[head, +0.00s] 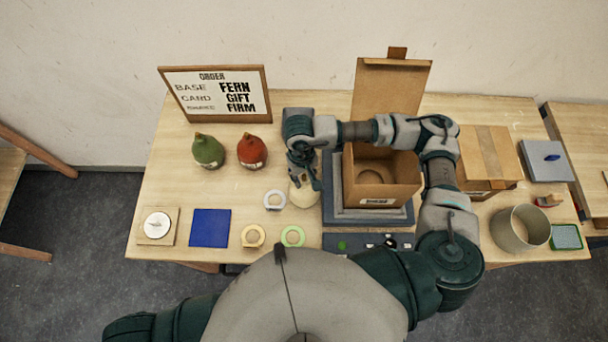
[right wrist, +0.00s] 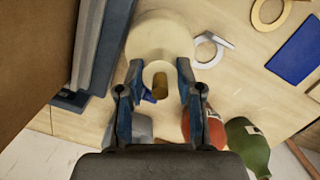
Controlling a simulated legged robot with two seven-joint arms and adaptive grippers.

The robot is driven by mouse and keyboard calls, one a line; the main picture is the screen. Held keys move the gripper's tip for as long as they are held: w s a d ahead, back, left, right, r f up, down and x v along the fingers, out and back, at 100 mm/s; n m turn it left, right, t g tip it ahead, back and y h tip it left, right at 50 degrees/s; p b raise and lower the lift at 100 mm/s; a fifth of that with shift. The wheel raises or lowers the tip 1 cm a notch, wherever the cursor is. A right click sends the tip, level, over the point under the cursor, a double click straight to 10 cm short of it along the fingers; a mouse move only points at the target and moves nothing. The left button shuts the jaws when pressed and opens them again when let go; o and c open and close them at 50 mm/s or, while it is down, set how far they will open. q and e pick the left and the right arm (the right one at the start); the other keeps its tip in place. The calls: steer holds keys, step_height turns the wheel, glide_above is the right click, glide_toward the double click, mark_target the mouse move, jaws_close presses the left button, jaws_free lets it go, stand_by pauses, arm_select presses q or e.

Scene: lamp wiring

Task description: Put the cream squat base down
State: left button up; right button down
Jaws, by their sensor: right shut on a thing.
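The cream squat base (head: 302,194) is left of the open cardboard box, over or on the table just beside the grey platform. It also shows in the right wrist view (right wrist: 158,38), its neck and tan top between the fingers. My right gripper (head: 304,177) is shut on the neck from above, and its blue fingers (right wrist: 158,82) lie on both sides of it. I cannot tell whether the base's underside touches the table. My left gripper is out of view.
The open cardboard box (head: 385,187) stands on a grey platform (head: 333,212). Green (head: 208,151) and red (head: 252,152) bases stand to the left. A white ring (head: 274,200), yellow ring (head: 253,236) and green ring (head: 292,235) lie nearby. An order sign (head: 215,94) stands behind.

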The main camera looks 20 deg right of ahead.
steer(key=shift+f, duration=0.15)
steer(key=c, duration=0.7)
jaws_free()
steer(key=shift+c, duration=0.2)
